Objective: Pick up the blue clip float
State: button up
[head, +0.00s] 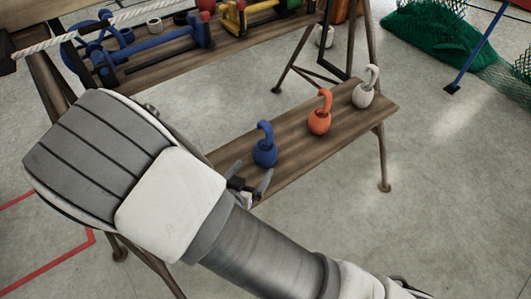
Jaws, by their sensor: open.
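The blue clip float (265,153) stands upright on a narrow wooden bench (345,112), a round body with a hooked top. An orange clip float (320,118) and a white clip float (366,92) stand in a row beyond it, to the upper right. My gripper (252,184) is open and empty close to the near side of the blue float, in the picture just below and left of it. Whether a finger touches the float cannot be told. My arm hides the left part of the bench.
A wooden table (160,65) at the upper left bears blue and yellow tools and a pale rope (110,22). Green netting (430,38) lies on the floor at the upper right, near a blue pole (480,48). The concrete floor right of the bench is clear.

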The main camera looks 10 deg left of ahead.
aim_at(263, 145)
jog(key=b+x, duration=0.1)
jog(key=x, duration=0.4)
jog(key=b+x, duration=0.1)
jog(key=x, duration=0.1)
jog(key=b+x, duration=0.1)
jog(key=x, duration=0.2)
jog(key=shift+s+f, duration=0.2)
jog(key=shift+f, duration=0.1)
jog(key=shift+w, duration=0.25)
jog(key=c, duration=1.1)
notch_tip(263, 145, up, 5)
jog(key=shift+p, duration=1.1)
jog(key=shift+c, duration=0.2)
jog(key=s+d+r+p, duration=0.6)
jog(key=d, duration=0.3)
jog(key=shift+s+d, duration=0.3)
jog(key=shift+d, duration=0.1)
